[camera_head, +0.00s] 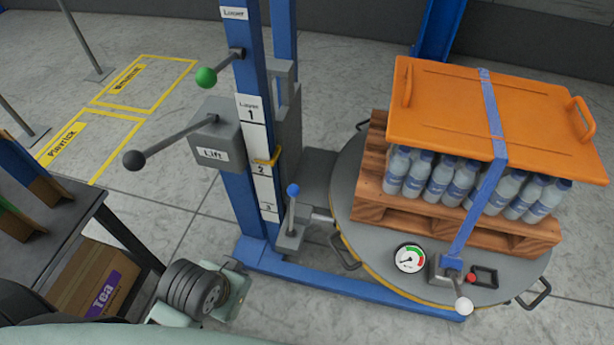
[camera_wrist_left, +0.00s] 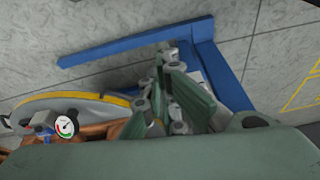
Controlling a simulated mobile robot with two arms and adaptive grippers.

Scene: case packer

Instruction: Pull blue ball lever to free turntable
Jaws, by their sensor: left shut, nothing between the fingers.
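The blue ball lever (camera_head: 292,205) stands nearly upright on a small grey block at the foot of the blue column, beside the turntable. The round grey turntable (camera_head: 350,185) carries a wooden pallet (camera_head: 450,220) of water bottles under an orange cover (camera_head: 480,105) and a blue strap. My left gripper (camera_head: 236,272) is low at the bottom, left of the lever and apart from it. It is shut and empty. In the left wrist view its green fingers (camera_wrist_left: 170,103) point toward the blue base frame; I cannot make out the lever there. My right gripper is not in view.
The lift column (camera_head: 255,130) bears a green ball lever (camera_head: 207,77) and a black ball lever (camera_head: 135,160) on a grey Lift box. A dark table (camera_head: 70,205) with a Tea carton (camera_head: 95,280) stands at left. A gauge (camera_head: 410,258) sits on the turntable.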

